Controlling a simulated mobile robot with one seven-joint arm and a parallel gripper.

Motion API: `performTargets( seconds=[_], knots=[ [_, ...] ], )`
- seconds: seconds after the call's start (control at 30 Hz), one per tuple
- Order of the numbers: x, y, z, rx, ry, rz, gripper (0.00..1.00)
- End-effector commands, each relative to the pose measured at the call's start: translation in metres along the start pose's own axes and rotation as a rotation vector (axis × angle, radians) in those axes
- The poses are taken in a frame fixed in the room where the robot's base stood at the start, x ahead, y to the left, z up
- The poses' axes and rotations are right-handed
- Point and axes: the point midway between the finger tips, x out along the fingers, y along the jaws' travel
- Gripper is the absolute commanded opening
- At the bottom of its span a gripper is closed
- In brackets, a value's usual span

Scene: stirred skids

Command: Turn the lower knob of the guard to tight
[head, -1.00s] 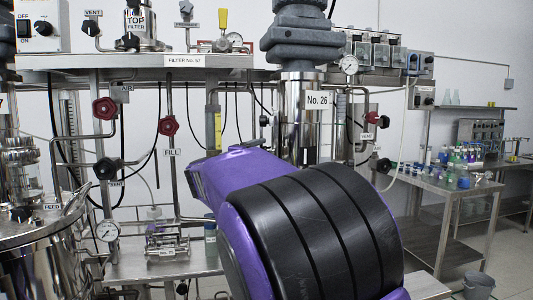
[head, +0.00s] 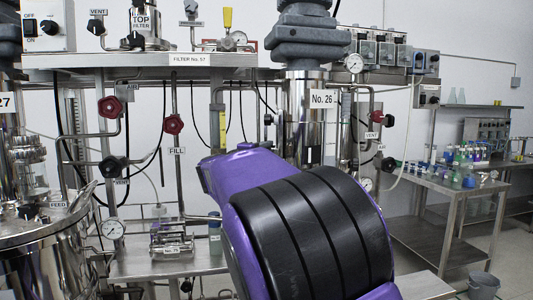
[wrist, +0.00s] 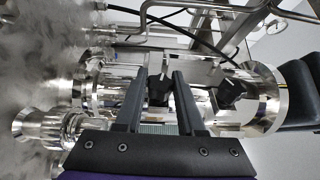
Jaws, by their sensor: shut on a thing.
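In the wrist view a clear guard (wrist: 205,72) fronts shiny steel and glass parts. It carries two black knobs. One knob (wrist: 158,88) sits between the two dark fingers of my gripper (wrist: 160,75), which is shut on it. The other knob (wrist: 234,92) is free, right of the fingers. The view looks turned on its side, so I cannot tell for sure which knob is the lower one. Knob markings are not readable. In the head view my purple and black arm hides the gripper, and I cannot make out the guard.
In the wrist view steel pipes (wrist: 225,20) and a black hose run close behind the guard; pale mist-like blur fills the left. In the head view the No. 26 column (head: 303,125) stands behind my arm, a shelf (head: 150,60) with valves spans left, and a bench (head: 445,190) stands right.

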Motion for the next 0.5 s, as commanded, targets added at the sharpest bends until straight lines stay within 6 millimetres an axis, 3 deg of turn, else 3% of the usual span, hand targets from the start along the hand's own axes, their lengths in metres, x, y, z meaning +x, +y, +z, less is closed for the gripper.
performTargets(
  seconds=[0.5],
  knots=[
    [0.0006,0.0028,-0.0004,0.039,0.002,-0.125,0.00]
  ],
)
